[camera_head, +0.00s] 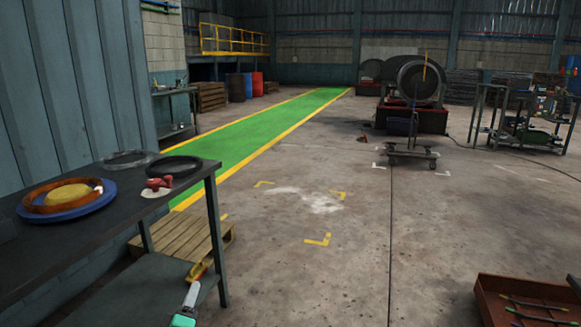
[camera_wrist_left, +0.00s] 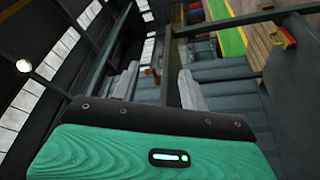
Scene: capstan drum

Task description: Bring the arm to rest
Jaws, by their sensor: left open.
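My left gripper (camera_head: 192,291) shows at the bottom of the head view, with a teal body and a pale grey finger. It is low beside the workbench (camera_head: 105,235), below the top and near the front leg; I cannot tell the exact gap. In the left wrist view the two grey fingers of my left gripper (camera_wrist_left: 160,88) stand apart with nothing between them. My right gripper is in neither view.
On the bench lie a blue plate (camera_head: 62,213) with an orange-brown ring (camera_head: 35,206), a black ring (camera_head: 175,166), a clear ring (camera_head: 130,158) and a red object (camera_head: 160,183). A wooden pallet (camera_head: 185,235) lies behind. A red tray (camera_head: 530,295) is at lower right. The middle floor is open.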

